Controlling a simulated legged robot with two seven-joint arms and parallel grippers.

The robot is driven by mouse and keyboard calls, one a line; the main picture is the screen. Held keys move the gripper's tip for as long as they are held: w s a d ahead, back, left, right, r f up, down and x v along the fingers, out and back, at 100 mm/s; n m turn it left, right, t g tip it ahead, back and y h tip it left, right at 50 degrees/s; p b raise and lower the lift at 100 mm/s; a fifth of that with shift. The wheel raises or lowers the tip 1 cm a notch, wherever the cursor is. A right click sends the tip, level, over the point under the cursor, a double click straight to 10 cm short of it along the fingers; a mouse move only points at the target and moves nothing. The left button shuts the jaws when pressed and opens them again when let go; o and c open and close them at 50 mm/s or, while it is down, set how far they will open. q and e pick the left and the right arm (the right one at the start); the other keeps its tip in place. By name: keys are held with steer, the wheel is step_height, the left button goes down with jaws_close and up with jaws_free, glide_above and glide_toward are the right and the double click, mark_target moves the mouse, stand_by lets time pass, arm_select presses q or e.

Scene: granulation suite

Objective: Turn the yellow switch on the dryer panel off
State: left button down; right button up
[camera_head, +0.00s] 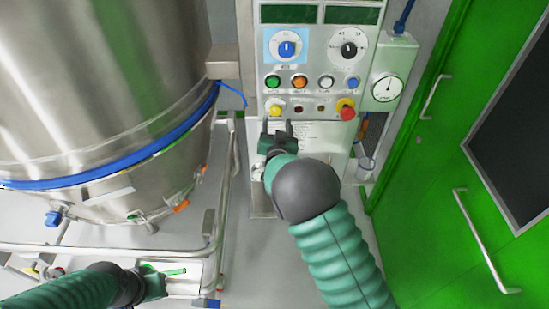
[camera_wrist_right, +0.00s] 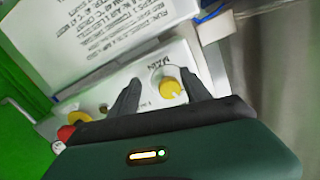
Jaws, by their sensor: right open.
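The dryer panel (camera_head: 310,88) stands upright at the top middle of the head view. Its yellow switch (camera_head: 275,111) is a small round knob at the lower left of the panel. My right gripper (camera_head: 277,125) is open just below the switch in the head view. In the right wrist view the yellow switch (camera_wrist_right: 171,89) shows between the two dark fingers, nearer the right one. Whether a finger touches it I cannot tell. My left gripper (camera_head: 172,273) is low at the left, far from the panel, and its jaws are unclear.
A red emergency knob (camera_head: 346,109) sits right of the switch on the same row. Coloured buttons (camera_head: 300,82) and two dials are above. A gauge (camera_head: 387,88) is right of the panel. A steel vessel (camera_head: 95,90) fills the left; a green door (camera_head: 440,190) stands right.

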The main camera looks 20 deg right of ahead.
arm_select(q)
steer(key=shift+s+r, duration=0.1)
steer(key=shift+s, duration=0.25)
arm_select(e)
steer(key=v, duration=1.7)
steer(key=shift+a, duration=0.35)
steer(key=shift+s+f, duration=0.1)
steer(key=shift+f, duration=0.1)
steer(key=shift+d+f, duration=0.1)
